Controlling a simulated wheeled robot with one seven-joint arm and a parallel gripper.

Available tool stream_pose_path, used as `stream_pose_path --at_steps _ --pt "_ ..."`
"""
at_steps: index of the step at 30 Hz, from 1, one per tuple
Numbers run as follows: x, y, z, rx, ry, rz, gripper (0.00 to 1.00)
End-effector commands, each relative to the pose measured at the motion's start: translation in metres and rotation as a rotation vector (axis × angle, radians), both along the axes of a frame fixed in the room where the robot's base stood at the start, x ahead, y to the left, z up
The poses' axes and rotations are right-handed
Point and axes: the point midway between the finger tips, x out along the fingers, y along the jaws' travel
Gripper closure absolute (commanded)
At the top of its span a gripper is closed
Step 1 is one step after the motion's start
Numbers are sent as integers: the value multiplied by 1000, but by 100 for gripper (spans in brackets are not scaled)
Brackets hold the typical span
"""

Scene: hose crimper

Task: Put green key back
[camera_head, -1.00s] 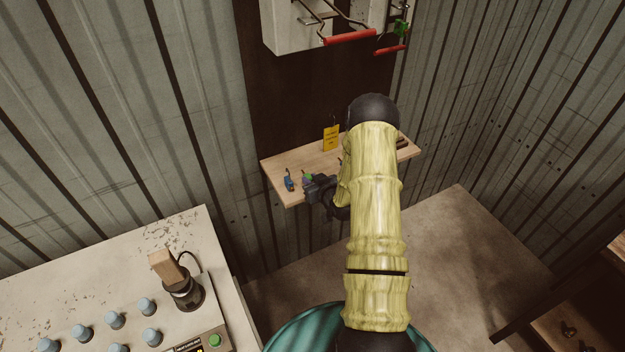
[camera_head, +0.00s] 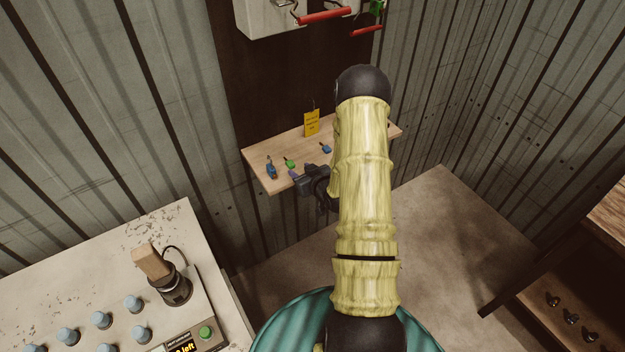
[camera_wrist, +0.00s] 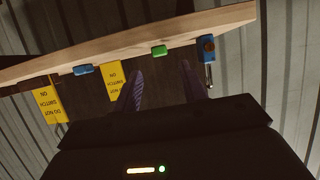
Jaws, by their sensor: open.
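The green key (camera_head: 289,163) lies on the wooden shelf (camera_head: 258,157), between a blue padlock (camera_head: 271,170) on its left and a blue key (camera_head: 326,149) on its right. In the wrist view the green key (camera_wrist: 160,51) shows at the shelf's edge, beyond and between my fingertips. My gripper (camera_head: 297,176) is open and empty, just off the shelf's front edge and apart from the green key. Its two purple fingers also show in the wrist view (camera_wrist: 163,80). My arm hides the shelf's right part in the head view.
A yellow tag (camera_head: 312,122) stands at the back of the shelf. A wall box with a red-handled lever (camera_head: 325,16) is above. A control panel (camera_head: 110,262) with blue knobs and a green button is at lower left. The floor right of the shelf is clear.

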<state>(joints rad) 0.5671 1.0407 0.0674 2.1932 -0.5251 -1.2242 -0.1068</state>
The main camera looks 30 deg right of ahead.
Motion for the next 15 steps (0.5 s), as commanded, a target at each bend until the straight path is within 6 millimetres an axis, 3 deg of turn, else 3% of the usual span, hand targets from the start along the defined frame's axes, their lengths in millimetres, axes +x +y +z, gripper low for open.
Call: stream_pose_path --at_steps 9,15 --pt "-51 -2 20 0 0 -2 58" --pt "-63 -2 26 1 -1 0 58"
